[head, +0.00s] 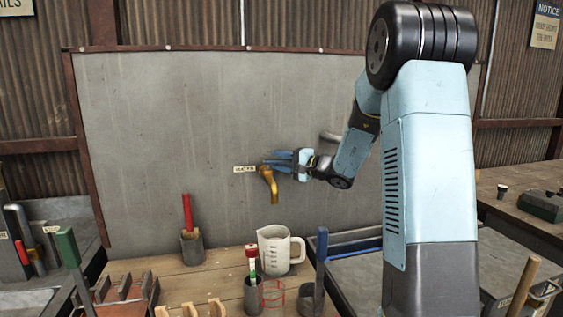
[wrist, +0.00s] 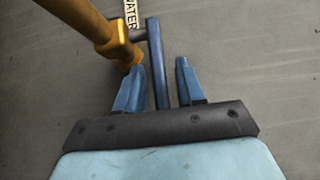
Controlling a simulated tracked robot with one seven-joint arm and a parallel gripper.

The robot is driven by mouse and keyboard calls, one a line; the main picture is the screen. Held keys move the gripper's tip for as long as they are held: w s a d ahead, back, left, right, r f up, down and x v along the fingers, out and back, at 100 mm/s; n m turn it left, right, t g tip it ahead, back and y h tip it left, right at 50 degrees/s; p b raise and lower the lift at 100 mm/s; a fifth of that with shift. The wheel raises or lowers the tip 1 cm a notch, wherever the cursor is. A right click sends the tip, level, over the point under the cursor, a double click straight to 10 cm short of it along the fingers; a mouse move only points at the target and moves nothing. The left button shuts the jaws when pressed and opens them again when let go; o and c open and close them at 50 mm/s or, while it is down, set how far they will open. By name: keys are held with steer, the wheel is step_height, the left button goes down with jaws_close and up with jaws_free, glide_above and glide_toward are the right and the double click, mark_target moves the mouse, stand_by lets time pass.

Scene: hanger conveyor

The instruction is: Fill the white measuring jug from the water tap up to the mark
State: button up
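The white measuring jug (head: 283,252) stands upright on the wooden bench, below the tap's spout. Dark graduation marks show on its side. Its water level cannot be made out. The yellow-brown tap (head: 268,180) is on the grey wall panel and also shows in the wrist view (wrist: 95,25). No water stream is visible. My gripper (head: 277,161) is at the tap. In the wrist view its two blue fingers (wrist: 158,66) stand apart, with the blue tap lever (wrist: 154,45) between them.
A "WATER" label (head: 244,169) is beside the tap. A red-handled tool in a holder (head: 192,245), a cup with a red-topped item (head: 253,293) and a red wire outline (head: 272,295) are near the jug. A blue-edged tray (head: 355,275) lies to the right.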

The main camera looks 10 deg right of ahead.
steer(key=shift+w+a, duration=0.1)
steer(key=shift+w, duration=0.05)
jaws_close()
stand_by(0.4)
